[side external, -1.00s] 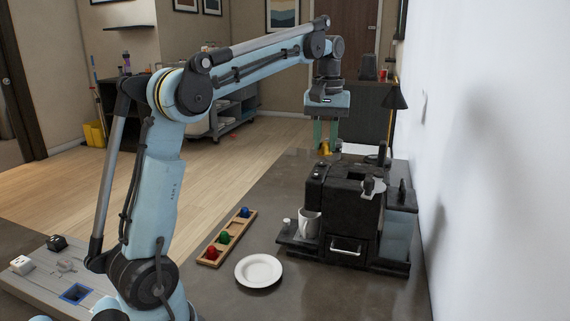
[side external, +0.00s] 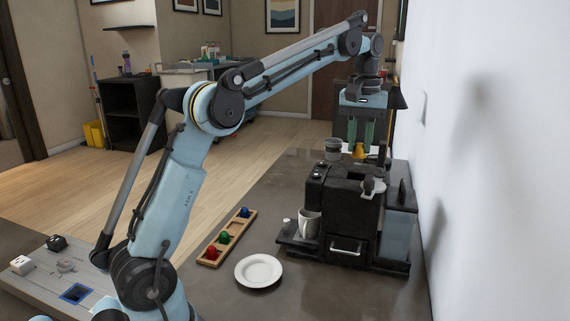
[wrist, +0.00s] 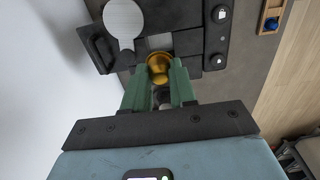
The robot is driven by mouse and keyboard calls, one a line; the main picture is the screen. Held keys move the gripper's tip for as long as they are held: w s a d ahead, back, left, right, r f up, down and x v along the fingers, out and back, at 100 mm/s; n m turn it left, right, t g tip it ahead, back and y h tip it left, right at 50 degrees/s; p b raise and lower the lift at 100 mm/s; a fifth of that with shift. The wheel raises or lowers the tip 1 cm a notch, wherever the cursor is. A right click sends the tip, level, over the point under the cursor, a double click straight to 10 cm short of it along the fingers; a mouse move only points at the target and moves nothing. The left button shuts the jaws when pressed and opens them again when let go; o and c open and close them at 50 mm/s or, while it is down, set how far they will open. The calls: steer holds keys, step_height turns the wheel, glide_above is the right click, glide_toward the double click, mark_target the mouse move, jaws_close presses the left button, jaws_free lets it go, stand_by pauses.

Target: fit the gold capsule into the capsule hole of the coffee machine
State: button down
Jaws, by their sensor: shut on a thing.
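My gripper (side external: 360,146) is shut on the gold capsule (side external: 359,153), holding it in the air just behind and above the black coffee machine (side external: 335,208). In the wrist view the capsule (wrist: 158,68) sits between the green fingertips of the gripper (wrist: 158,80), its round rim toward the machine. The machine's top (wrist: 188,42) lies just beyond it, with a grey square area (wrist: 160,42) and a round silver lid piece (wrist: 123,20) beside it. The capsule hole itself cannot be made out clearly.
A wooden holder (side external: 229,236) with red, green and blue capsules lies left of the machine. A white cup (side external: 309,225) stands on the machine's left side. A white plate (side external: 258,271) lies in front. Grey containers (side external: 333,148) stand behind. The wall is close on the right.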

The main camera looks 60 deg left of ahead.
mark_target(358, 156)
steer(key=shift+f, duration=3.25)
steer(key=shift+f, duration=0.1)
steer(key=c, duration=0.9)
jaws_free()
steer(key=shift+o, duration=0.3)
steer(key=shift+r, duration=4.2)
steer(key=shift+s+d+m+t, duration=0.3)
steer(key=shift+d, duration=0.25)
steer(key=s+d+f+m+t+h, duration=0.1)
steer(key=s+d+f+m+t, duration=0.4)
steer(key=s+d, duration=0.4)
steer(key=s+f+m+t+y, duration=0.1)
steer(key=s+f+m, duration=0.2)
steer(key=s+f, duration=0.4)
step_height(358, 156, down, 3)
steer(key=shift+s+d+f+t, duration=0.1)
steer(key=shift+s+d+t, duration=0.05)
steer(key=shift+s+t, duration=0.2)
